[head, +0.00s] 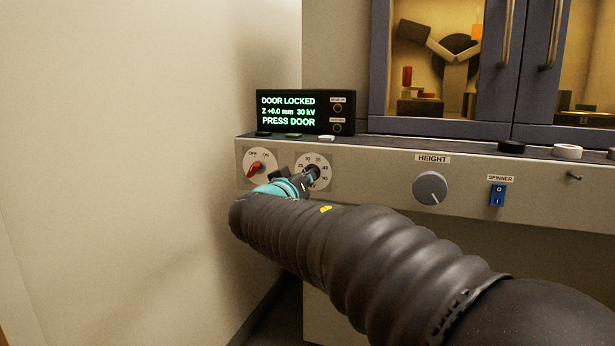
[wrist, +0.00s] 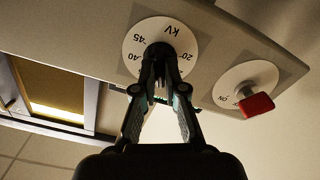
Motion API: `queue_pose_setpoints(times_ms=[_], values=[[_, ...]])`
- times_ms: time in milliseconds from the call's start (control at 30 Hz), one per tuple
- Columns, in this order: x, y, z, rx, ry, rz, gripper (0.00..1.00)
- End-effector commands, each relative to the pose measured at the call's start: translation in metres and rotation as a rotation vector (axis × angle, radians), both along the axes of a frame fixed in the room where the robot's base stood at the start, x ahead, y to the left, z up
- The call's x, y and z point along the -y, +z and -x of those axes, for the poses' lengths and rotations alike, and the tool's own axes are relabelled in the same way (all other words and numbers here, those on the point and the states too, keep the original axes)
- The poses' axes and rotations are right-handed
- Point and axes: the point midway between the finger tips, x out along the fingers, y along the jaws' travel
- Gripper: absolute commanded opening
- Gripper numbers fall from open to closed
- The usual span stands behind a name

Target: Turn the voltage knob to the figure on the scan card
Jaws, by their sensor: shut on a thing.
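The voltage knob's white dial (head: 322,160) is on the front panel, with figures such as 30, 35, 40 and 45 around it. In the wrist view the dial (wrist: 136,50) appears upside down, with 40, 45, 20 and KV readable. My gripper (head: 309,176) is at the dial, its jaws shut on the dark knob in the centre; it also shows in the wrist view (wrist: 158,68). The fingers hide most of the knob and its pointer. The display (head: 292,112) reads DOOR LOCKED, Z +0.0 mm, 30 kV, PRESS DOOR. No scan card shows in either view.
A red OFF/ON switch (head: 255,168) sits just left of the dial. The HEIGHT knob (head: 430,188) and blue SPINNER switch (head: 497,195) are to the right. Buttons line the ledge above. Glass cabinet doors (head: 500,60) stand behind. A wall is close on the left.

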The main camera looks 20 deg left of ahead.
Motion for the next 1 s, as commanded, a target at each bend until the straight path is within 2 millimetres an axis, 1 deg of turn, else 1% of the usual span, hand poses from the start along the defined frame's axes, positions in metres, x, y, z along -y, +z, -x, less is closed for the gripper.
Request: queue_pose_setpoints(times_ms=[67,167,733,833,1000], values=[[0.0004,-0.0025,-0.0019,-0.001,-0.001,-0.007,0.0],[-0.0002,-0.0041,-0.0018,0.005,0.001,-0.082,0.0],[-0.0026,-0.0008,-0.0015,0.057,0.005,-0.725,0.0],[-0.0028,-0.0006,-0.0015,0.062,0.005,-0.793,0.0],[-0.0031,-0.0002,-0.0014,0.065,0.006,-0.818,0.0]])
